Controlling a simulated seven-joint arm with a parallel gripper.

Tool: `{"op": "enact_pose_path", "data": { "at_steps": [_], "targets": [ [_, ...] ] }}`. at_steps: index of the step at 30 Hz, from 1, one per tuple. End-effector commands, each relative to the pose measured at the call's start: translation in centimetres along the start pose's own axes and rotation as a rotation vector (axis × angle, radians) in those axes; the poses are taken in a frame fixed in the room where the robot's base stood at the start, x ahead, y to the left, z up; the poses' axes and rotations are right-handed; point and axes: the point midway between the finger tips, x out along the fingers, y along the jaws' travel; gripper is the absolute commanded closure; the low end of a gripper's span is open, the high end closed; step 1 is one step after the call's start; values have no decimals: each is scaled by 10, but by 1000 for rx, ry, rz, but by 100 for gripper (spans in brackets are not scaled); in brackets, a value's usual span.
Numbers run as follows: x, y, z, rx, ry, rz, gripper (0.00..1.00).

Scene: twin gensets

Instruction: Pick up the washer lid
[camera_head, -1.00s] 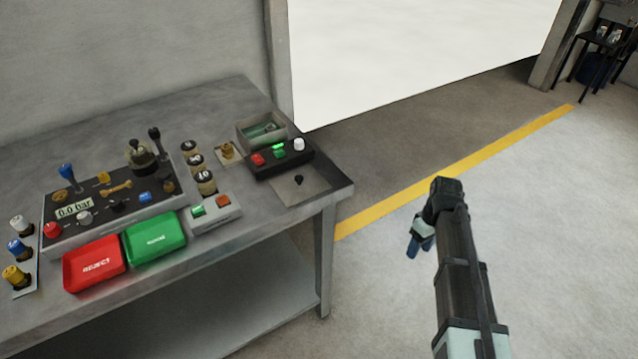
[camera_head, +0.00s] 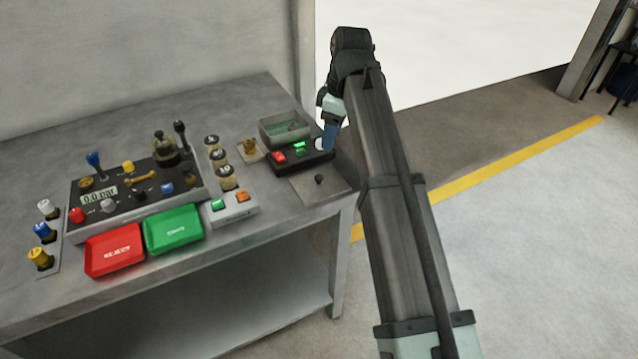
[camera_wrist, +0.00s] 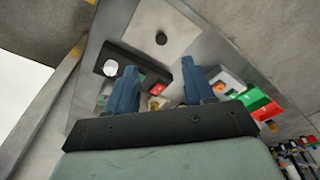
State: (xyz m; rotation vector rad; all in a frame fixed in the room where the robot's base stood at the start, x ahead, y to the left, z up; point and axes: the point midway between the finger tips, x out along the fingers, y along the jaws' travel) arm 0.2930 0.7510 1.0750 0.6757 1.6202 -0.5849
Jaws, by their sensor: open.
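What looks like the washer lid (camera_head: 332,190) is a flat grey square plate with a small black knob. It lies at the right front corner of the bench, and it also shows at the top of the wrist view (camera_wrist: 180,25). My gripper (camera_head: 328,138) has blue fingers and is above the bench's right end, behind the plate and near the black button box. In the wrist view my gripper (camera_wrist: 159,68) is open, with nothing between its fingers. The plate lies beyond the fingertips, apart from them.
The black button box (camera_head: 318,168) stands directly behind the plate. An open grey bin (camera_head: 264,131) with greenish contents is behind it. Glass jars, a control panel (camera_head: 128,202), a red tray (camera_head: 113,252) and a green tray (camera_head: 173,232) stand further left. Open floor lies to the right.

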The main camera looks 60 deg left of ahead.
Motion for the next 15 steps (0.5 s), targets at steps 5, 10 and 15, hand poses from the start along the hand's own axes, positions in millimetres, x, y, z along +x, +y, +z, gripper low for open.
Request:
{"op": "enact_pose_path", "data": {
  "at_steps": [5,10,15],
  "targets": [
    [11,-3,-4,-11,0,-1,47],
    [41,-3,-4,-10,0,-2,47],
    [67,-2,-4,-9,0,-1,47]
  ]
}}
